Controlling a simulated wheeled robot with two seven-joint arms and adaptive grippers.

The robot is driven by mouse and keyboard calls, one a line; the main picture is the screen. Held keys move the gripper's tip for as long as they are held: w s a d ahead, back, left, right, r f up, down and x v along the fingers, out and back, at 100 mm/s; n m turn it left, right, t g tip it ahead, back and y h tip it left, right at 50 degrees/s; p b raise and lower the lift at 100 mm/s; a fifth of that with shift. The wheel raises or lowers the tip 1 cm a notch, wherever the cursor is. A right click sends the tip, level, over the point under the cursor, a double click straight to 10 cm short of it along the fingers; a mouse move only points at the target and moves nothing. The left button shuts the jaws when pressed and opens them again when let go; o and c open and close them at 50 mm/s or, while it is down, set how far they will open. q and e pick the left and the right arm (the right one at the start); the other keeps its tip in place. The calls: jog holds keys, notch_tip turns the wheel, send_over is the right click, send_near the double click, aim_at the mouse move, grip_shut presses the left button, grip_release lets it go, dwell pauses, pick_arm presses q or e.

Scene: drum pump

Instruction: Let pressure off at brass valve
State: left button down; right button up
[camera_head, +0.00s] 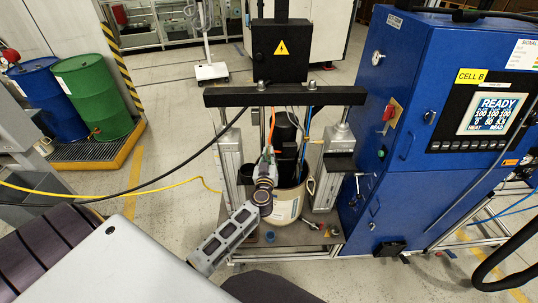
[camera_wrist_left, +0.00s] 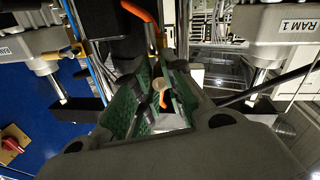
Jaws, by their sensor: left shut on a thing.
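My left gripper (camera_head: 268,158) reaches in at the drum pump, in front of the black pump body and above a cream drum (camera_head: 286,210). In the left wrist view its green-padded fingers (camera_wrist_left: 158,85) are closed around a small brass-orange piece (camera_wrist_left: 161,90), which looks like the brass valve. The fingers hide most of it, and I cannot tell how far it is turned. My right gripper is in neither view.
Ram cylinders (camera_head: 231,165) stand on both sides of the drum, under a black crossbeam (camera_head: 225,97). A blue control cabinet (camera_head: 400,120) showing READY stands right. A yellow cable (camera_head: 150,190) and black cable cross at left. Blue and green drums (camera_head: 92,95) stand far left.

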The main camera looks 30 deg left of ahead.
pick_arm(q)
jog(key=shift+d, duration=0.2)
jog(key=c, duration=1.4)
grip_release()
jog(key=shift+f, duration=0.1)
jog(key=shift+c, duration=0.2)
jog(key=shift+a, duration=0.1)
jog(key=v, duration=1.2)
